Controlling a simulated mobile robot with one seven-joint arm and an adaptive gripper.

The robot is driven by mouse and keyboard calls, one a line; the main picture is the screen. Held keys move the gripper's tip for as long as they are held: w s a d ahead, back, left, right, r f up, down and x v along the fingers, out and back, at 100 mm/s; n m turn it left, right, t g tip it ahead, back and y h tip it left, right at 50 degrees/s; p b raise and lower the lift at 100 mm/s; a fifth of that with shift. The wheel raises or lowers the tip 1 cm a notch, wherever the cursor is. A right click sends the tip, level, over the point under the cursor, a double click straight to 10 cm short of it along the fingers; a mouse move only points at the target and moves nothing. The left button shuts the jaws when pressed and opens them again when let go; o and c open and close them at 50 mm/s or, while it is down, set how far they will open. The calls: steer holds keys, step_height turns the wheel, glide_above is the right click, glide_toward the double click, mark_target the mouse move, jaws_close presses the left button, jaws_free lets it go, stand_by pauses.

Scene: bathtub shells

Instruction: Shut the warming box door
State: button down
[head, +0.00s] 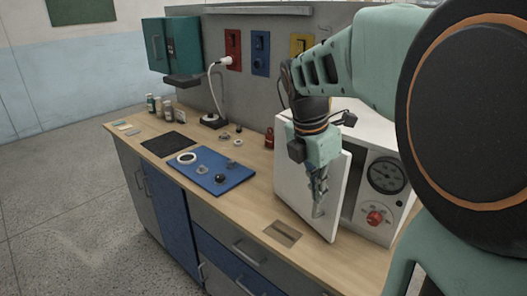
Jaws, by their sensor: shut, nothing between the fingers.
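The warming box (377,122) is a white box at the right end of the wooden counter, with a round gauge (387,174) and a red knob (376,218) on its front panel. Its white door (296,187) stands partly open, swung out over the counter, with a dark gap between it and the panel. My gripper (318,213) is shut and empty, pointing down in front of the door's outer face near the grey handle. Whether it touches the door or handle I cannot tell. My arm hides part of the box top.
A blue mat (213,172) with a white ring and small parts lies left of the door. A small brown plate (283,233) lies near the counter's front edge. A red weight-like object (269,138) stands behind. A lamp (214,120) and a teal cabinet (172,45) are farther back.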

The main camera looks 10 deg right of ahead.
steer(key=w+d+f, duration=0.2)
steer(key=d+f, duration=0.2)
steer(key=shift+d, duration=0.35)
steer(key=w+d+n+p, duration=0.2)
steer(key=w+d+p, duration=0.1)
steer(key=d+p, duration=0.2)
steer(key=shift+w+d+t+p, duration=0.25)
steer(key=shift+d+t+p, duration=0.05)
steer(key=shift+d, duration=0.95)
